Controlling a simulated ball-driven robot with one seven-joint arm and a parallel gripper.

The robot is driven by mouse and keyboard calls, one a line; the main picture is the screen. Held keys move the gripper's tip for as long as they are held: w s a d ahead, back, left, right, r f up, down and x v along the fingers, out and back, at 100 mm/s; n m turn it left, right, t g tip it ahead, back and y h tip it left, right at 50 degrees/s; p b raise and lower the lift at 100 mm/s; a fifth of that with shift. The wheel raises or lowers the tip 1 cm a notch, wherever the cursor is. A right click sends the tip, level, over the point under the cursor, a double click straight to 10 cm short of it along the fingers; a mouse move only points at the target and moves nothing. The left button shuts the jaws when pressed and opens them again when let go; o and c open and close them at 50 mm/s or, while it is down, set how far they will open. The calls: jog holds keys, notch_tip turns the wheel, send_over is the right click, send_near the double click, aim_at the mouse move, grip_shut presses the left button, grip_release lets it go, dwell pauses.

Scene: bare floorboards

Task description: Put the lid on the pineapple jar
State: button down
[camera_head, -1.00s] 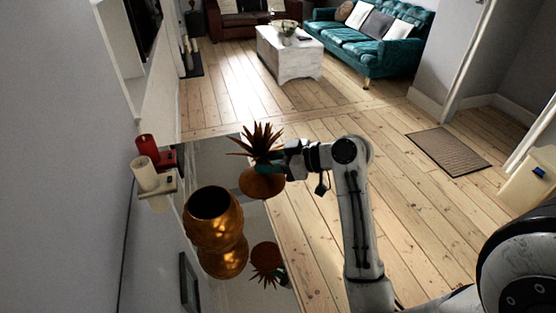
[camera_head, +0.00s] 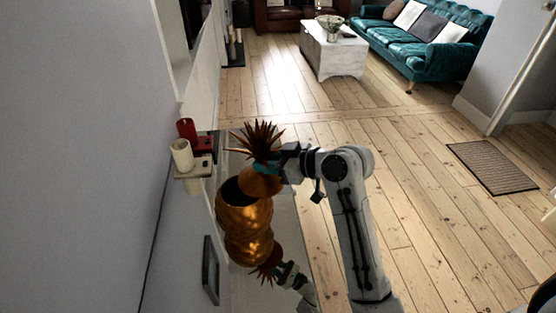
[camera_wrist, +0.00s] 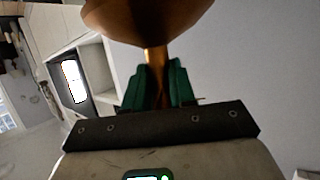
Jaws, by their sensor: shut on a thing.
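The pineapple jar (camera_head: 243,213) is a golden, rounded, open-topped body standing on a shiny reflective surface near the wall. The lid (camera_head: 259,180) is a coppery dome with a spiky leaf crown on top. My gripper (camera_head: 266,167) is shut on the lid at the neck below the leaves, and holds it above the jar's far right rim. The lid hides part of the jar's opening, and I cannot tell whether they touch. In the wrist view, the green fingers (camera_wrist: 158,85) close on the lid's narrow neck, with its flared dome (camera_wrist: 150,20) beyond.
The reflective surface (camera_head: 285,232) mirrors the jar and lid. Open floorboards lie to the right, with a doormat (camera_head: 492,167) there.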

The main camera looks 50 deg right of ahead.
aim_at(246, 180)
jog(key=shift+w+a, duration=1.95)
jog(key=shift+f+b, duration=0.55)
jog(key=shift+f, duration=0.45)
jog(key=shift+f, duration=0.35)
jog(key=c, duration=0.8)
grip_release()
jog(key=shift+c, duration=0.2)
jog(key=shift+o, duration=0.2)
jog(key=o, duration=0.4)
